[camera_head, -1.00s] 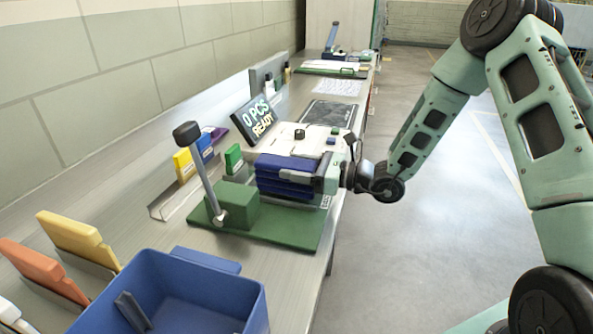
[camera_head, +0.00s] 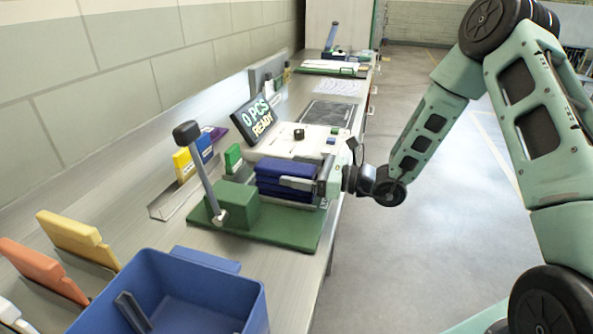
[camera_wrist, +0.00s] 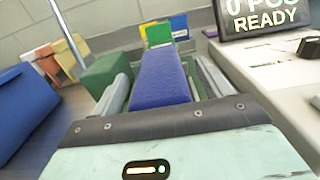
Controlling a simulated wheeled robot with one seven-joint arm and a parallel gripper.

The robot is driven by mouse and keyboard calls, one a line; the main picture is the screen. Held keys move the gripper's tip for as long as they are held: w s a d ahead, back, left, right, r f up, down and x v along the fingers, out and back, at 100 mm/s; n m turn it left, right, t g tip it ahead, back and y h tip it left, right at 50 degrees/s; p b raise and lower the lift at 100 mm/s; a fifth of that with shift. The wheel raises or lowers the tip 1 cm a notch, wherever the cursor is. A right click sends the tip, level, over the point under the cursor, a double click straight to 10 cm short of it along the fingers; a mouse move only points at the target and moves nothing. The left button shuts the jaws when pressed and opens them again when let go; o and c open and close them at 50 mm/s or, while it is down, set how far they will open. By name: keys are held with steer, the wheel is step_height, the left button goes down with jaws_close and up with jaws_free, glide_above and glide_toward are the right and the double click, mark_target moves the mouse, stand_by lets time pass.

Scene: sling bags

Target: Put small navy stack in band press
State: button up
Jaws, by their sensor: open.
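The small navy stack (camera_head: 284,178) lies in the band press (camera_head: 267,229), which has a green base, a green block and an upright lever with a black knob. The stack is beside the green block, and its several layers show at the near side. In the wrist view the navy stack (camera_wrist: 161,78) runs lengthwise away from me, with the press's green block (camera_wrist: 106,74) to its left. My gripper (camera_head: 291,183) reaches in from the right at the stack's end. Its fingers are open, one along each side of the stack. The stack's underside is hidden.
A white machine (camera_head: 300,143) and a display (camera_head: 257,119) reading "0 PCS READY" stand just behind the press. A blue bin (camera_head: 247,311) is in front. Yellow (camera_head: 75,236) and orange (camera_head: 40,268) pieces stand at left. The floor at right is clear.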

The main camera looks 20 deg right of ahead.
steer(key=b+v, duration=0.1)
steer(key=v, duration=1)
steer(key=shift+d+b, duration=0.2)
steer(key=shift+b, duration=0.15)
steer(key=shift+s, duration=0.1)
steer(key=s+a+f+n+g+h, duration=0.2)
steer(key=s+n+g+h, duration=0.1)
steer(key=s+n+g, duration=0.35)
steer(key=s+a+f+n+g+h, duration=0.1)
steer(key=s+a+n+g+h, duration=0.2)
steer(key=s+n+g, duration=0.4)
steer(key=s+d+n+t+h, duration=0.2)
steer(key=s+d+n+h, duration=0.1)
steer(key=d+n+h, duration=0.3)
steer(key=w+d+r+n+t+h, duration=0.1)
steer(key=w+r+n+t+h, duration=0.25)
steer(key=r+n, duration=0.2)
steer(key=s+a+r+n+g+p, duration=0.1)
steer(key=s+a+n, duration=0.3)
steer(key=a, duration=0.5)
steer(key=s+a+r+n+g+y+p, duration=0.1)
steer(key=s+a+n, duration=0.2)
steer(key=s+a, duration=0.6)
steer(key=shift+s+r+n+g, duration=0.25)
steer(key=shift+r+n+g, duration=0.05)
steer(key=shift+r+n, duration=0.1)
